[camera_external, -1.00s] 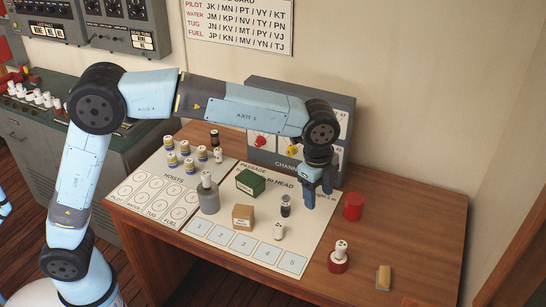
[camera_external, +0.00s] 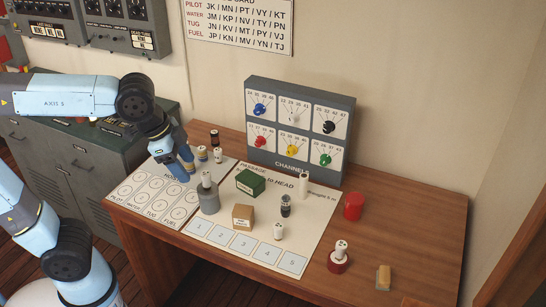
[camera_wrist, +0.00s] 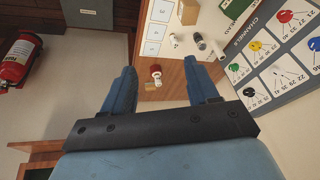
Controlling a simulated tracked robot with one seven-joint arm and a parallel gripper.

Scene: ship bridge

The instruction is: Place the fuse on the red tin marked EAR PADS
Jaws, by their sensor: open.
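My gripper (camera_external: 184,170) hangs over the left of the mat, its fingers open and empty; in the wrist view (camera_wrist: 160,90) the fingers are wide apart. A red tin (camera_external: 353,207) stands right of the mat. No label is readable, so I cannot tell which is EAR PADS.
A grey cylinder (camera_external: 208,201) with a white-topped piece, a green box (camera_external: 250,182), a cardboard box (camera_external: 243,217) and a white cylinder (camera_external: 304,186) stand on the mat. The channel panel (camera_external: 272,152) stands behind. A yellow block (camera_external: 383,277) lies at right.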

